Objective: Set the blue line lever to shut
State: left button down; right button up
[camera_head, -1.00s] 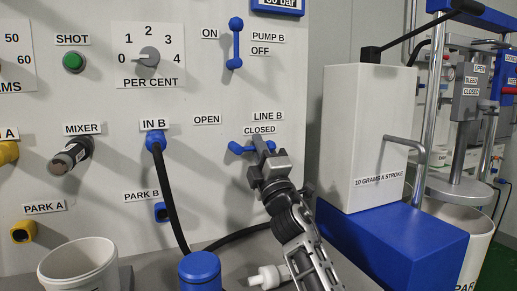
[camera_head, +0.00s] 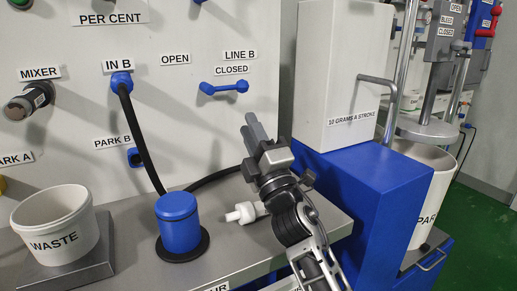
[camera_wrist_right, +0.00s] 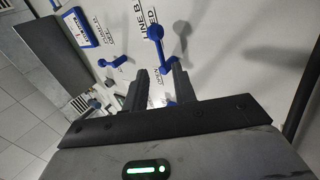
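The blue line B lever (camera_head: 223,87) is on the white panel, lying about horizontal just under the CLOSED label (camera_head: 231,70). The OPEN label (camera_head: 174,58) is to its upper left. The lever also shows in the right wrist view (camera_wrist_right: 158,48), just beyond the fingertips. My right gripper (camera_head: 252,124) is below and right of the lever in the head view, apart from it. The wrist view shows its two fingers (camera_wrist_right: 160,74) spread with a gap and nothing between them. My left gripper is not in view.
A blue IN B fitting (camera_head: 121,83) with a black hose is left of the lever. A blue capped cylinder (camera_head: 178,222), a waste tub (camera_head: 56,226) and a white nozzle (camera_head: 241,213) are on the grey bench below. A white box (camera_head: 338,75) stands at the right.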

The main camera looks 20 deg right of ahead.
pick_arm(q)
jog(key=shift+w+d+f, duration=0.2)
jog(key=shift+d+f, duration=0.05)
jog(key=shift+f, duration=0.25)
pick_arm(e)
jog(key=v, duration=0.3)
jog(key=shift+s+f, duration=0.2)
jog(key=shift+s, duration=0.15)
